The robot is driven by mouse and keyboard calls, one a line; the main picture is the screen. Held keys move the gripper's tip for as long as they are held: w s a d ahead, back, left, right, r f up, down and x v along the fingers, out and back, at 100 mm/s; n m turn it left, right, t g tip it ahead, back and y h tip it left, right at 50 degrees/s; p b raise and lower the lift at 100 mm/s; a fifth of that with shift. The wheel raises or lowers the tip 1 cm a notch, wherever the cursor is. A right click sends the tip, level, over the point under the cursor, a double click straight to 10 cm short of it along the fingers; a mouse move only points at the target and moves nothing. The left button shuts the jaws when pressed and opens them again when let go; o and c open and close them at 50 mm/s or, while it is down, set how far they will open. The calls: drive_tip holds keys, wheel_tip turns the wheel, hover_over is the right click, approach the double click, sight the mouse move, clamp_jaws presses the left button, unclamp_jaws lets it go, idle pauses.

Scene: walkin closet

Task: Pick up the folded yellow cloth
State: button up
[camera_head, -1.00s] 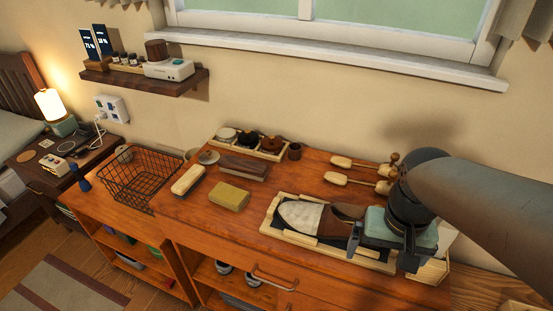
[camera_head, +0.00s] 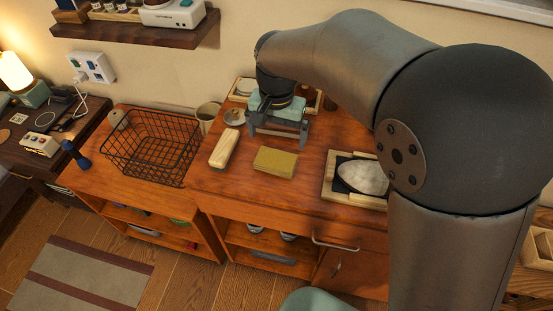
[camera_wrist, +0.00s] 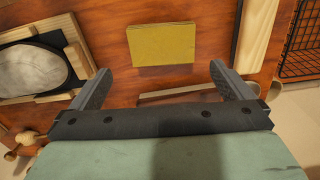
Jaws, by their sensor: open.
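The folded yellow cloth (camera_head: 276,162) lies flat on the orange-brown wooden dresser top (camera_head: 240,192), near its front edge. In the wrist view the cloth (camera_wrist: 162,44) is a neat rectangle beyond the fingertips, between their lines. My gripper (camera_head: 277,138) hangs above the back of the dresser, behind the cloth in the head view. In the wrist view my gripper (camera_wrist: 158,72) has its two fingers spread wide, with nothing between them. It is apart from the cloth. The gripper hides part of the tray and brush behind it.
A pale-bristled brush (camera_head: 224,149) lies just left of the cloth. A black wire basket (camera_head: 150,148) stands farther left. A cup (camera_head: 208,117) stands behind.

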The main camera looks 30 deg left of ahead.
sight(276, 158)
drive_tip(key=f, duration=0.4)
drive_tip(key=f+p, duration=0.1)
drive_tip(key=f, duration=0.4)
drive_tip(key=shift+w+a, duration=0.1)
drive_tip(key=shift+a, duration=0.1)
drive_tip(key=c, duration=0.7)
